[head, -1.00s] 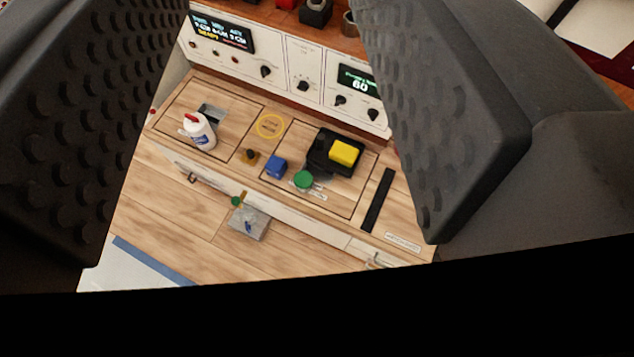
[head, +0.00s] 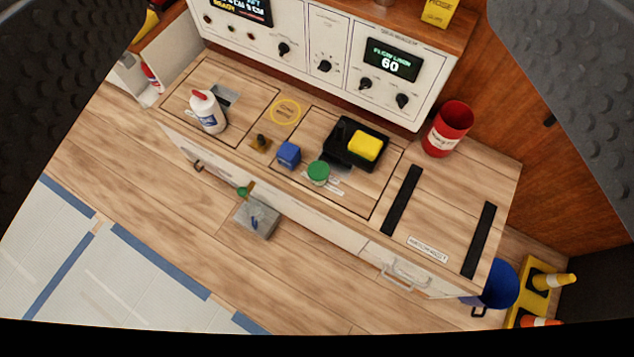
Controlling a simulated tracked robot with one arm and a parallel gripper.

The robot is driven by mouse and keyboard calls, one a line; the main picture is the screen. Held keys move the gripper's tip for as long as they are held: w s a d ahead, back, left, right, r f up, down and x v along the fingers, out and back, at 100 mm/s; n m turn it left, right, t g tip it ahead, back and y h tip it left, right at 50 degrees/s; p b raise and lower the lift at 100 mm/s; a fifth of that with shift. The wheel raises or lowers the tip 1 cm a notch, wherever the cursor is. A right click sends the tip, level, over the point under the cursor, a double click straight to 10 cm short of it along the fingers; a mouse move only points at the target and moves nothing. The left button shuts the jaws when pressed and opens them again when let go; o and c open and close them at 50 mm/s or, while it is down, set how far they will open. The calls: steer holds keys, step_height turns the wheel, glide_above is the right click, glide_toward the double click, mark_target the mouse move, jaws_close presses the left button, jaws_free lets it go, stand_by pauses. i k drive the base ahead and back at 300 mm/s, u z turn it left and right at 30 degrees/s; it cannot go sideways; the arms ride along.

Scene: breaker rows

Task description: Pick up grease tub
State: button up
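A small round tub with a green lid (head: 318,173) stands on the wooden bench top, near its front edge; I take it for the grease tub, though its label is too small to read. It is upright, right of a blue cube (head: 288,154) and in front of a black tray (head: 341,148) holding a yellow block (head: 365,145). My gripper (head: 318,195) is open, with its dark, studded fingers wide apart at the left and right picture edges. Nothing is between the fingers at close range; the tub is beyond them, apart from both.
A white bottle with a red cap (head: 208,112) stands at the bench's left. A red can (head: 447,129) stands at its right, near black strips (head: 402,200). A control panel (head: 325,45) rises behind. A grey box (head: 257,218) is below the front edge.

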mark_target(318, 172)
steer(key=u, duration=1.5)
steer(key=k, duration=0.9)
steer(key=z, duration=0.8)
steer(key=i, duration=1)
steer(key=u, duration=0.05)
